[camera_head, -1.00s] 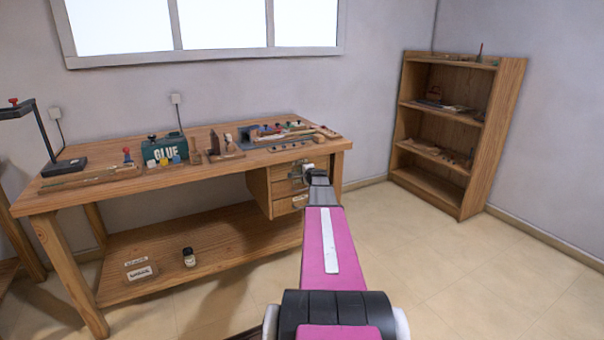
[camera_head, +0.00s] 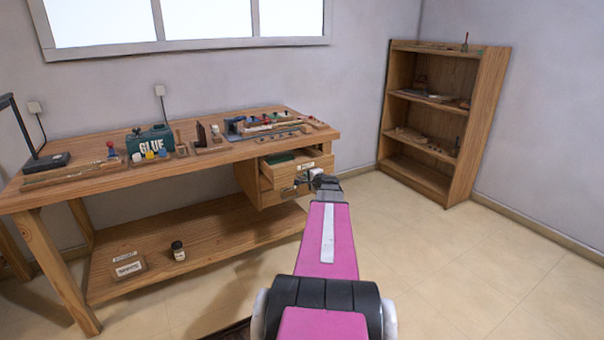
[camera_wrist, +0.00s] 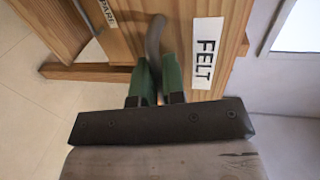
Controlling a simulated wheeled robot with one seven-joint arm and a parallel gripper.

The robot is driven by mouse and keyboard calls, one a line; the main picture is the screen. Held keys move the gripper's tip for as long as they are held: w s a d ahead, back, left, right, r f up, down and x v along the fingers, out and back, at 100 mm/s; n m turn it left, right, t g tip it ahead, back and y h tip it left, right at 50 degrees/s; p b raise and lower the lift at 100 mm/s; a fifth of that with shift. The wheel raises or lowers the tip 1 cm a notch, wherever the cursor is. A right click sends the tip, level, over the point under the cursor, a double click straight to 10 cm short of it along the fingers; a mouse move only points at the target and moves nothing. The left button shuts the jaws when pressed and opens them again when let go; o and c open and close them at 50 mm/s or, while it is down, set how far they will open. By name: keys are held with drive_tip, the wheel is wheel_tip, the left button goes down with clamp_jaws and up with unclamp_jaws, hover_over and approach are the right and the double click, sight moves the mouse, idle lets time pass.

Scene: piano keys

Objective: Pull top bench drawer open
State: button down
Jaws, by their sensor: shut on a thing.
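The top bench drawer (camera_head: 324,162) is pulled part way out of the bench's drawer unit. Its inside shows, with something green in it. In the wrist view its wooden front (camera_wrist: 182,18) carries a label reading FELT (camera_wrist: 207,50) and a curved grey handle (camera_wrist: 155,36). My gripper (camera_head: 316,178) is at the drawer front at the end of my pink arm. In the wrist view its green fingers (camera_wrist: 156,80) are shut on the handle, one on each side. The fingers and wrist hide part of the lower drawers in the head view.
The wooden workbench (camera_head: 110,177) holds a green glue can (camera_head: 150,143) and several tools. A jar (camera_head: 178,251) and a labelled box (camera_head: 128,266) stand on its lower shelf. A shelf unit (camera_head: 462,160) stands at the back right. The floor (camera_head: 430,250) before it is clear.

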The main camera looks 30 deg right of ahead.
drive_tip(key=shift+f+v, duration=0.25)
drive_tip(key=shift+v, duration=0.9)
drive_tip(key=shift+s, duration=0.1)
drive_tip(key=c, duration=1.3)
unclamp_jaws()
drive_tip(key=shift+o, duration=0.2)
drive_tip(key=v, duration=1)
drive_tip(key=shift+s, duration=0.4)
